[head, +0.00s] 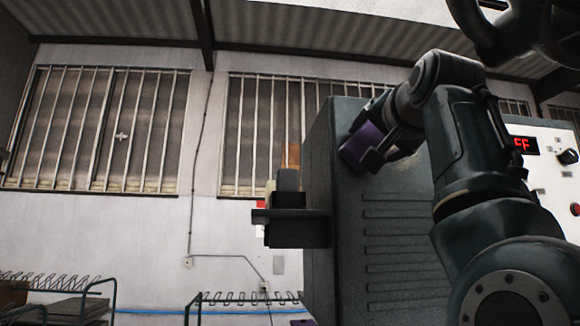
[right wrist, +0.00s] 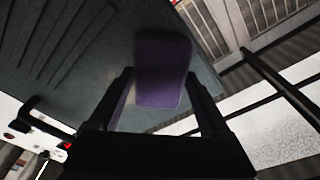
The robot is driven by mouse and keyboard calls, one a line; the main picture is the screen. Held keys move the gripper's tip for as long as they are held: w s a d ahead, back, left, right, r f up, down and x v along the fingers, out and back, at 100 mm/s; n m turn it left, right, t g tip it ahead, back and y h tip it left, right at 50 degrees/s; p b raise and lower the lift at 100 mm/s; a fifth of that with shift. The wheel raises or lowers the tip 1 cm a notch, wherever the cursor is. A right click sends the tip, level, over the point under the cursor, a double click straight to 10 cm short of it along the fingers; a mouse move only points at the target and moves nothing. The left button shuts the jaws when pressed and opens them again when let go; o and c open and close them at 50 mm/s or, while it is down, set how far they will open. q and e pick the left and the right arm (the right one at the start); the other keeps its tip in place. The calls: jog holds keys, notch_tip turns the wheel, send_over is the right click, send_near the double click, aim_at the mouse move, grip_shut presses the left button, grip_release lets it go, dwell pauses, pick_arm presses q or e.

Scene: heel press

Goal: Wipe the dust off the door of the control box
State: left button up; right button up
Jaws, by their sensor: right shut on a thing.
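My right gripper (head: 380,148) is shut on a purple block-shaped wiper (head: 356,153), in front of the upper part of a dark grey cabinet (head: 345,225) with slotted vents. In the right wrist view the wiper (right wrist: 163,70) sits between the two fingers (right wrist: 163,92), with the grey cabinet face (right wrist: 60,80) behind it. I cannot tell if the wiper touches the face. A pale control panel (head: 545,175) with a red display is partly hidden by my right arm. I cannot make out a door edge or any dust clearly. My left gripper is not in view.
A dark ledge (head: 290,215) juts from the cabinet's left side. Low racks with wire hooks (head: 245,298) stand at the bottom left and middle. Barred windows (head: 95,130) line the wall behind. The space left of the cabinet is open.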

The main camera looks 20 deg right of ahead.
aim_at(418, 152)
jog(key=shift+w+d, duration=0.15)
jog(key=shift+w, duration=0.4)
jog(key=shift+s+d+p, duration=0.1)
jog(key=shift+s+d, duration=0.35)
jog(key=shift+d, duration=1.4)
jog(key=shift+s+d+p, duration=0.15)
jog(key=shift+s+d, duration=0.35)
jog(key=shift+d, duration=1.35)
jog(key=shift+s+d+p, duration=0.1)
jog(key=shift+s+d, duration=0.35)
jog(key=shift+d, duration=1.4)
jog(key=shift+w, duration=0.1)
